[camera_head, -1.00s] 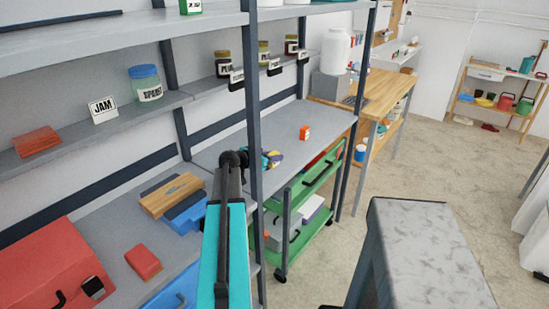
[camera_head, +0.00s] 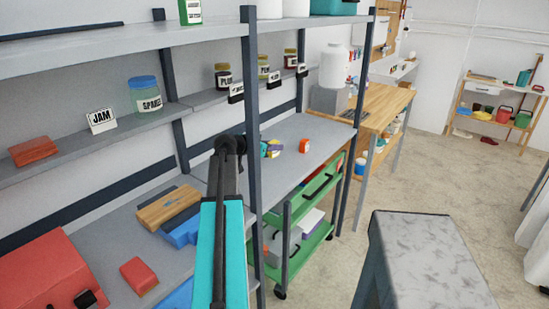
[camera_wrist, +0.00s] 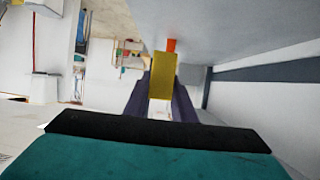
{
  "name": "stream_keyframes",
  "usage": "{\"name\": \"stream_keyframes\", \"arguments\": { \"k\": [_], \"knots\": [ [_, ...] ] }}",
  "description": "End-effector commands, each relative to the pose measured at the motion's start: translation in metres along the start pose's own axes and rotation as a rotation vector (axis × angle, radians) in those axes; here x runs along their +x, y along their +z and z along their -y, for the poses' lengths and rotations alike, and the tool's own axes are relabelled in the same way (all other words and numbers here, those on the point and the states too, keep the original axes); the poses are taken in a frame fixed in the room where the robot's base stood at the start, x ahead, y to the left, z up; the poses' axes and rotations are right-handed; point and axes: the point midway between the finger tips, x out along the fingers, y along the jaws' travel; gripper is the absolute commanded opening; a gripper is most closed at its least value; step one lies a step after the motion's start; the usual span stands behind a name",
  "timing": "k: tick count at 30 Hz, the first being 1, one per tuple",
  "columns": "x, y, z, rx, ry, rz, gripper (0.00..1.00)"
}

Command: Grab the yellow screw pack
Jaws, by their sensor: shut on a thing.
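The yellow screw pack (camera_wrist: 163,76) is between the two dark purple fingers of my gripper (camera_wrist: 161,98) in the wrist view. The fingers are shut on its sides. In the head view, my gripper (camera_head: 271,148) is small and partly hidden behind my arm and the dark shelf post. It is over the grey middle shelf, left of an orange pack. Only a small bit of yellow shows there. I cannot tell the exact gap between the pack and the shelf.
The orange pack (camera_head: 304,146) stands on the grey shelf and shows just beyond the yellow pack in the wrist view (camera_wrist: 171,45). A dark post (camera_head: 252,100) rises close to my arm. A green cart (camera_head: 310,205) stands below. Jars (camera_head: 223,75) line the upper ledge.

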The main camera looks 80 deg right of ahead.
Motion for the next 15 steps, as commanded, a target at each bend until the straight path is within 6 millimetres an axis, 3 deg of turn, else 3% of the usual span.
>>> {"name": "stream_keyframes", "arguments": {
  "k": [15],
  "knots": [
    [-0.034, -0.084, 0.001, 0.003, -0.002, -0.003, 0.0]
  ]
}}
